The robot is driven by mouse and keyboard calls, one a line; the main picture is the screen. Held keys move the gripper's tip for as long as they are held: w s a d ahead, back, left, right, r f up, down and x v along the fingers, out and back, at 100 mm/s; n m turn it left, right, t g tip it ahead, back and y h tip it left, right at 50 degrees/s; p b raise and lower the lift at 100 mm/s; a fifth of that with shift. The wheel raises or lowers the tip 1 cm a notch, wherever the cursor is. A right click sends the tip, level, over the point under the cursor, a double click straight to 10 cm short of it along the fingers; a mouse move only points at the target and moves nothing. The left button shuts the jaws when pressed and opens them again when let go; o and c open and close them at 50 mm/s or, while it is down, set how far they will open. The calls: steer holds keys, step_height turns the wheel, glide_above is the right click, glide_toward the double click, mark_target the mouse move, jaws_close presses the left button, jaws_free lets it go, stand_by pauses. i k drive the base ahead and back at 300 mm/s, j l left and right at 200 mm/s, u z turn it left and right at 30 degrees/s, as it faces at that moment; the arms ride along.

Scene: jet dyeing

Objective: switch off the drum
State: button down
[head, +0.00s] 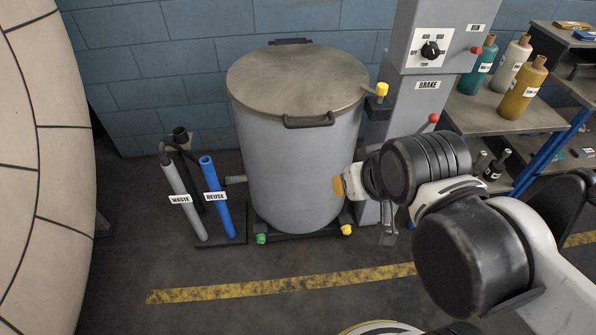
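A black rotary knob (431,51) sits on a white dial plate (416,60) on the grey control post at the upper right. Small labels surround the knob; they and the knob's setting are too small to read surely. A large cream curved body with dark seams (40,180) fills the left edge; it may be the drum. A grey lidded vat (290,160) stands in the middle. My gripper (388,232) is low in front of the post, right of the vat and well below the knob. It is partly hidden by my arm, and its opening does not show clearly.
A red-ended lever (433,118) is by the BRAKE label (428,85), and a red button (476,50) is on the post's side. A yellow-topped valve (381,90) is at the vat's rim. Waste (185,200) and reuse (216,198) pipes stand left. Bottles (523,90) stand on the right shelf.

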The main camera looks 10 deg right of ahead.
mark_target(476, 50)
steer(key=z, duration=1.25)
